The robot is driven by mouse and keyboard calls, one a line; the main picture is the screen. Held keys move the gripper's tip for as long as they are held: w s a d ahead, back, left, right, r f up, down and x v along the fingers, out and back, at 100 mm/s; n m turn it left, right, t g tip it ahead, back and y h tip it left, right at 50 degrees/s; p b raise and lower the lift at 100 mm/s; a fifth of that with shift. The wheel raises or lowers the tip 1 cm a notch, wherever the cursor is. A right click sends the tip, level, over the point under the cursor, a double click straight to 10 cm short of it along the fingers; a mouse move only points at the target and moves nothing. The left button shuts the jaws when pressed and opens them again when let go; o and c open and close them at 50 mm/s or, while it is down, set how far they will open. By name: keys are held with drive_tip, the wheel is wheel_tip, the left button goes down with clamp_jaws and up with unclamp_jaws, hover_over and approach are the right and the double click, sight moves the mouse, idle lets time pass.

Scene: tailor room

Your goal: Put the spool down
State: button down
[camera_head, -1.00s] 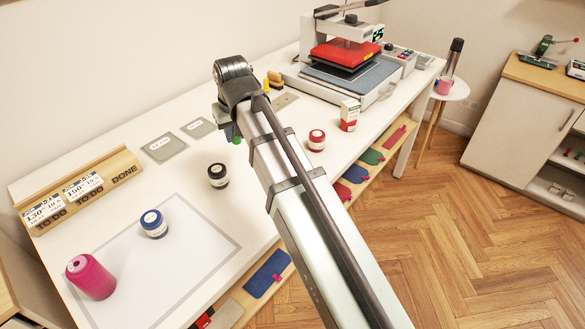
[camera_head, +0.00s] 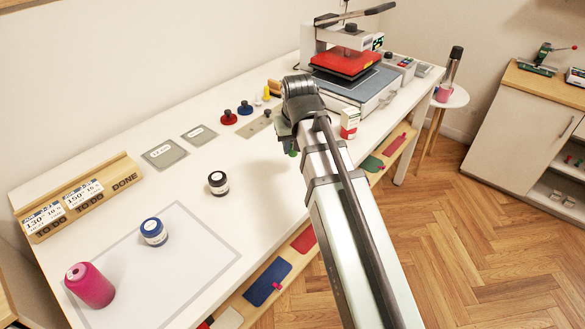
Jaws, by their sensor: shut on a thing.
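My gripper (camera_head: 288,136) is over the worktable, left of the heat press. It is shut on a small green thing (camera_head: 292,153) that shows just under the fingers. The arm hides most of it, so I cannot tell its full shape or whether it touches the table. A magenta cone-shaped thread spool (camera_head: 89,285) stands upright at the near left corner of the white worktable (camera_head: 165,189), far from my gripper.
Red (camera_head: 228,117) and blue (camera_head: 245,108) knobbed pieces, a grey plate (camera_head: 254,124) and a white-red box (camera_head: 350,122) are near the press (camera_head: 348,62). Table between jars and plate is clear.

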sight(291, 172)
drive_tip(key=shift+f, duration=3.9)
drive_tip(key=shift+f, duration=0.1)
drive_tip(key=c, duration=0.9)
unclamp_jaws()
drive_tip(key=v, duration=1.2)
